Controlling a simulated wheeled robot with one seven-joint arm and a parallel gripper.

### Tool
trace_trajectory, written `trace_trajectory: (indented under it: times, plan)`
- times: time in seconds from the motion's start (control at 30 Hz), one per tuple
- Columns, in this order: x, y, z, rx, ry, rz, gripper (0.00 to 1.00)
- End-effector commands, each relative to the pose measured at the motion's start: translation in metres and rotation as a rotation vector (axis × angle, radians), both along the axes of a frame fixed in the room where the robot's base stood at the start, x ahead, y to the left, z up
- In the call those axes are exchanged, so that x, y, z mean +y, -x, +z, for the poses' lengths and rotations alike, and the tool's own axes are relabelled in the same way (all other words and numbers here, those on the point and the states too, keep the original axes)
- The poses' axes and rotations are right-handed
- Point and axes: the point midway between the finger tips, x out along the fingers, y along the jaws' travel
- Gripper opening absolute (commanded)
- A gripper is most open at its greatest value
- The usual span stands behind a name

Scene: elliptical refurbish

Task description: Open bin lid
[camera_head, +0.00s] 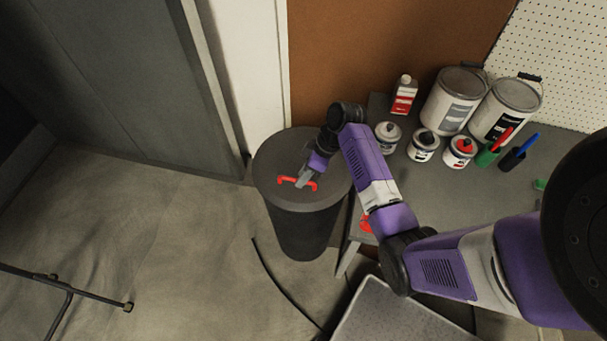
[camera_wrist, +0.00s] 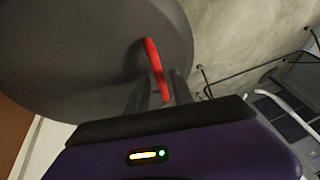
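The bin (camera_head: 303,231) is a dark grey round can with a flat lid (camera_head: 276,160) on top. The lid lies flat on the bin in the head view and also fills the upper left of the wrist view (camera_wrist: 70,50). A red handle (camera_head: 285,180) stands on the lid. My gripper (camera_head: 304,180) is over the lid at the handle. In the wrist view, the red handle (camera_wrist: 153,58) runs between the two fingertips of my gripper (camera_wrist: 162,82). The fingers look apart, with a small gap beside the handle. Exact contact with the handle cannot be told.
A grey workbench (camera_head: 420,185) right of the bin holds paint cans (camera_head: 455,100), small tins (camera_head: 422,147), a red and white bottle (camera_head: 404,96) and brushes. A grey box or panel (camera_head: 390,315) stands in front. The floor (camera_head: 180,250) left of the bin is mostly clear.

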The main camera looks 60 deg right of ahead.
Motion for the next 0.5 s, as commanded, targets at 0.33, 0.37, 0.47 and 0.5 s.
trace_trajectory:
  times: [0.33,0.37,0.47,0.5]
  plan:
    - [0.0,0.0001,0.0002,0.0,0.0,0.0,0.0]
    - [0.0,0.0002,0.0002,0.0,0.0,0.0,0.0]
    - [0.0001,0.0002,0.0003,0.0,-0.001,0.0,0.0]
    - [0.0001,0.0002,0.0003,0.0,-0.001,0.0,0.0]
